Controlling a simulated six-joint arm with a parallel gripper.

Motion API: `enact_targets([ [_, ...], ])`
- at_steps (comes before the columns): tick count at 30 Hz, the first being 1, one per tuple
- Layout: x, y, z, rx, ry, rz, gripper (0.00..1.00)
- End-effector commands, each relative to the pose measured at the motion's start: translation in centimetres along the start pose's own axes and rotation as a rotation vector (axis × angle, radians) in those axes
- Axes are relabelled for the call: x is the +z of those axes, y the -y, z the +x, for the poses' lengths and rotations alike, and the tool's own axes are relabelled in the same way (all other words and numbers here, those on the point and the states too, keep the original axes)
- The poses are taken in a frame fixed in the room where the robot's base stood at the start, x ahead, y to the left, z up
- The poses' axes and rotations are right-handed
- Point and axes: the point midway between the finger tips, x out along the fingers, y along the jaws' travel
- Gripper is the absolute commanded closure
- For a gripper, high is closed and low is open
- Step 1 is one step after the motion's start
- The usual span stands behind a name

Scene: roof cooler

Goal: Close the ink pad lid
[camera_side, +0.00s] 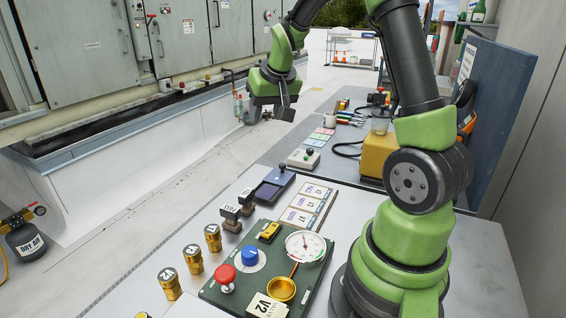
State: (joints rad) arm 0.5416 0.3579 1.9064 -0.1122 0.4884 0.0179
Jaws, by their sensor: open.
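The ink pad (267,192) sits on the grey work table, left of the printed cards. It is a small dark box with a purple-blue face. A dark blue piece with a black knob (281,176) adjoins its far edge and looks like the lid, lying open; the hinge is too small to make out. My gripper (269,116) is open and empty. It hangs high at the upper middle of the view, well above and beyond the pad, touching nothing.
Two black-handled stamps (231,217) stand left of the pad. Printed cards (306,203) lie right of it. A green panel (270,265) with gauge and buttons, and brass cylinders (194,260), are nearer.

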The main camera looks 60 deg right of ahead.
Motion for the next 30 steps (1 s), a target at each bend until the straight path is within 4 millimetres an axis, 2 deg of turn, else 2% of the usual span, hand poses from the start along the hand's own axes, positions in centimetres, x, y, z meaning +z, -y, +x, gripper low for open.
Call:
enact_targets([
  [1,-0.4,-1.8,2.4,0.029,0.019,0.021,0.53],
  [3,-0.8,-3.8,5.0,0.058,0.029,0.037,0.53],
  [6,-0.9,-6.1,7.9,0.086,0.043,0.057,0.53],
  [9,-0.7,-7.6,9.7,0.103,0.051,0.067,0.53],
  [17,-0.5,-8.5,12.2,0.110,0.056,0.071,0.53],
  [24,-0.2,-8.9,16.5,0.110,0.056,0.070,0.53],
  [30,-0.1,-9.2,19.2,0.109,0.055,0.071,0.53],
])
